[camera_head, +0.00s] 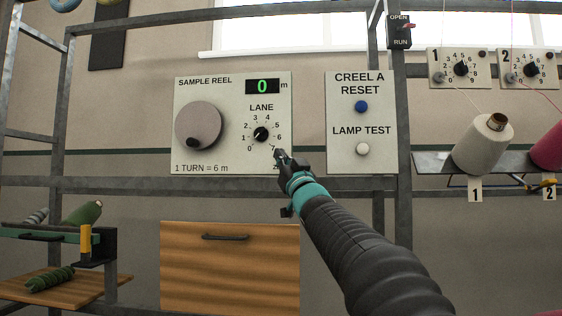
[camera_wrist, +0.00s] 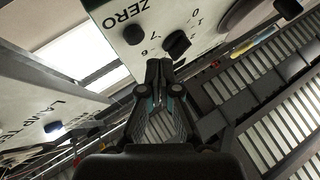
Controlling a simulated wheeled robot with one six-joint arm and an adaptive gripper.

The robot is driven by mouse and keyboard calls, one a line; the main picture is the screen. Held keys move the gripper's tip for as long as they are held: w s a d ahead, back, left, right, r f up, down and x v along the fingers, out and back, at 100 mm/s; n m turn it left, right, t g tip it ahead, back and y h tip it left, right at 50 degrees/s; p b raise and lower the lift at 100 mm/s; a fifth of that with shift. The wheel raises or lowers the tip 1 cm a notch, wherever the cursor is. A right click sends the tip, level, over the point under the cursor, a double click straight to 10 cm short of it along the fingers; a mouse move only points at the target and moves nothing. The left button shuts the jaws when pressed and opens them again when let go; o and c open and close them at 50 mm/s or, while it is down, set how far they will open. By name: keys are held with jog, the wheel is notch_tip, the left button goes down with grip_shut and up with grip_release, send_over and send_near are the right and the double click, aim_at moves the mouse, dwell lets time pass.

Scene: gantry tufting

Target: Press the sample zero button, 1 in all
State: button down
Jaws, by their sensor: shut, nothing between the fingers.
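The sample reel panel (camera_head: 222,150) hangs on the frame at centre in the head view. Its green display (camera_head: 262,86) reads 0 m. The zero button (camera_wrist: 133,35) is a small round knob beside the word ZERO in the wrist view. In the head view my gripper hides it at the panel's lower right corner. My gripper (camera_head: 279,153) is shut and empty, its tips in front of that corner. In the wrist view the closed fingertips (camera_wrist: 159,66) lie below and right of the button, with a visible gap in the picture; the depth to the panel is unclear.
The lane dial (camera_head: 261,134) and the reel crank disc (camera_head: 199,125) share the panel. To the right, another panel carries a blue creel reset button (camera_head: 361,106) and a white lamp test button (camera_head: 362,149). A wooden drawer front (camera_head: 229,275) is below. Yarn cones (camera_head: 484,143) stand at right.

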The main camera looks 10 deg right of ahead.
jog(key=shift+s+a+b, duration=0.3)
jog(key=shift+s+b, duration=0.1)
jog(key=shift+s, duration=0.5)
jog(key=shift+s+a+b, duration=0.3)
jog(key=shift+s+b, duration=0.1)
jog(key=shift+s, duration=0.45)
jog(key=w+d+f+m+g+h, duration=0.2)
jog(key=d+f+g+h, duration=0.1)
jog(key=f, duration=0.6)
jog(key=w+d+f+m+g+h, duration=0.1)
jog(key=w+d+f+g+h, duration=0.2)
jog(key=f, duration=0.6)
jog(key=s+f+g+h, duration=0.2)
jog(key=s+f+g, duration=0.5)
jog(key=f, duration=0.8)
jog(key=s+a+f+g, duration=0.2)
jog(key=s+f, duration=0.5)
jog(key=s, duration=0.5)
jog(key=s+a+f+g+y, duration=0.1)
jog(key=s+a+f+g, duration=0.1)
jog(key=s+f, duration=0.5)
jog(key=s+a+f+g+y, duration=0.1)
jog(key=s+f, duration=0.6)
jog(key=s, duration=1)
jog(key=shift+s+a+f+g, duration=0.15)
jog(key=shift+a+f+g, duration=0.05)
jog(key=shift+a+g, duration=0.3)
